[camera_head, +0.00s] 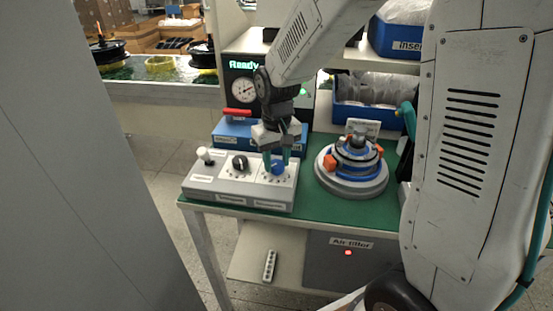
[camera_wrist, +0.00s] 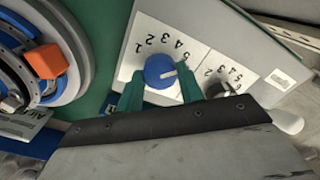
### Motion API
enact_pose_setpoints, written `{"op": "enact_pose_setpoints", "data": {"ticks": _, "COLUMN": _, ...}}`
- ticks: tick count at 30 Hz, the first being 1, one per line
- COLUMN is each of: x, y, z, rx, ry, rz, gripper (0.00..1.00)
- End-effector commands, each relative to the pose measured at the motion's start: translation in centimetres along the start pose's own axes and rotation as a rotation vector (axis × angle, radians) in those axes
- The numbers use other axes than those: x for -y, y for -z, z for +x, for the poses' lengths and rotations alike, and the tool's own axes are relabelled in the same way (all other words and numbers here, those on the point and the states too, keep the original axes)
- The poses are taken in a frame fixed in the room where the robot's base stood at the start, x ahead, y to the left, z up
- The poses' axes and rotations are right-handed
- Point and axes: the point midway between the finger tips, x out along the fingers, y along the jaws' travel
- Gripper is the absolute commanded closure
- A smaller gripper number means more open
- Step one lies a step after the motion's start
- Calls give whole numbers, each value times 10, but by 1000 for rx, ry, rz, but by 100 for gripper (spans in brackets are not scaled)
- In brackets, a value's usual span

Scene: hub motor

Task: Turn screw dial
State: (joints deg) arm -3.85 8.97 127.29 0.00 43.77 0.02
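The blue dial (camera_wrist: 159,71) sits on a white numbered plate on the control box (camera_head: 221,184). It also shows in the head view (camera_head: 278,168). A white mark on the dial points right in the wrist view. My gripper (camera_wrist: 160,75) is over the dial, its two green fingers apart on either side of it. Slim gaps seem to show between the fingertips and the dial; contact is not clear. In the head view my gripper (camera_head: 277,163) points down at the dial, and its fingers partly hide it.
A black dial (camera_head: 240,162) with its own numbered plate and a white knob (camera_head: 205,155) are left of the blue dial. A round hub motor fixture (camera_head: 351,185) with orange clamps stands to the right on the green table (camera_head: 310,211). A gauge panel reading "Ready" (camera_head: 243,65) stands behind.

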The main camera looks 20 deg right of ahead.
Motion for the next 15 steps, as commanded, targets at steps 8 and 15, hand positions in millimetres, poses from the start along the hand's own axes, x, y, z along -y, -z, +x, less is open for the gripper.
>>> {"op": "enact_pose_setpoints", "data": {"ticks": 8, "x": 0, "y": 0, "z": 0, "rx": -1, "ry": 0, "rz": 52, "gripper": 86}}
{"op": "enact_pose_setpoints", "data": {"ticks": 15, "x": 0, "y": 0, "z": -1, "rx": -1, "ry": 0, "rz": 199, "gripper": 86}}
